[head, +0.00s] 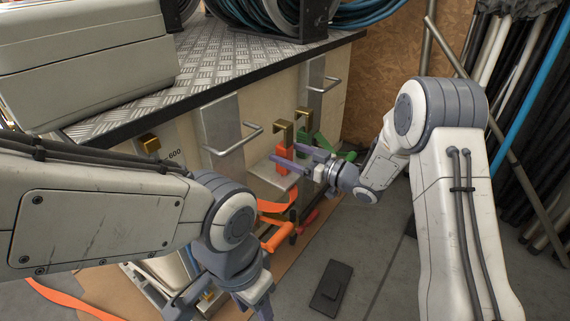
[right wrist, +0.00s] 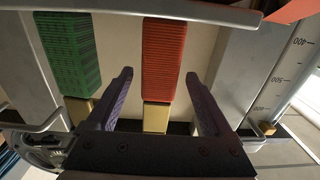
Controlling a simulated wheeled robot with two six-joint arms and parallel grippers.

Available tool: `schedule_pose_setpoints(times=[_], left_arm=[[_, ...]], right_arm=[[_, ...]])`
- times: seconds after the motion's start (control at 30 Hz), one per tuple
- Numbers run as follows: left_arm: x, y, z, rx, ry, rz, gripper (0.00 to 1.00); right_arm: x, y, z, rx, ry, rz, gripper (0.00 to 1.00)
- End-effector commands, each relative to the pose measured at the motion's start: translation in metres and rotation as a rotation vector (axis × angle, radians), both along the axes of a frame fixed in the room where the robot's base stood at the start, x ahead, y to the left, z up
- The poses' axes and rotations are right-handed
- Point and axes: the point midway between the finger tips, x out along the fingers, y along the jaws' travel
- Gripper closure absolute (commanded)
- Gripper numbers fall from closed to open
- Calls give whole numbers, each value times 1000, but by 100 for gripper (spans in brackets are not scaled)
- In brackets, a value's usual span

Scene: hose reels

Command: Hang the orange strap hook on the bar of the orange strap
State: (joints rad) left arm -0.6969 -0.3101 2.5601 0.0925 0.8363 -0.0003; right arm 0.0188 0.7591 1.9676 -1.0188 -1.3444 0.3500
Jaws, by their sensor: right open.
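The orange strap hook, a brass hook (head: 283,130) on an orange webbing block (head: 282,158), hangs on the bench's side. In the right wrist view, the orange webbing (right wrist: 163,60) and its brass end (right wrist: 155,118) show between my fingers. My right gripper (head: 290,160) is open around the hook's webbing, with a gap on both sides; it also shows in the right wrist view (right wrist: 161,100). A metal bracket with a bar (head: 236,142) is left of the hook, and another bar (head: 324,87) is right of it. My left gripper (head: 262,304) is low, its tips cut off by the frame.
A green strap hook (head: 304,122) is beside the orange one; its green webbing (right wrist: 70,55) is close to my finger. Orange strap (head: 280,205) and an orange handle (head: 278,237) are below. A dark flat object (head: 331,287) lies on the floor. Poles (head: 500,130) stand at right.

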Motion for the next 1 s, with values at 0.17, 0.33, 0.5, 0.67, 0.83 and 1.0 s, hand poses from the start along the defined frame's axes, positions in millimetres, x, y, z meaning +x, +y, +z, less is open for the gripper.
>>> schedule_pose_setpoints(times=[0.17, 0.33, 0.5, 0.67, 0.83, 1.0], left_arm=[[0, 0, -8, 0, 0, 0, 50], [0, 0, -7, 0, 0, 0, 50], [0, 0, -7, 0, 0, 0, 50], [0, 0, -7, 0, 0, 0, 50], [0, 0, -7, 0, 0, 0, 50], [0, 0, -2, 0, 0, 0, 50]], right_arm=[[7, 11, 0, 0, 0, 1, 15], [8, 11, 1, 0, 1, 0, 15], [8, 11, 1, 0, 1, 0, 69], [8, 11, 1, 1, -1, 0, 100], [8, 11, 1, 1, -1, 0, 100], [8, 11, 7, 0, -1, 0, 100]])
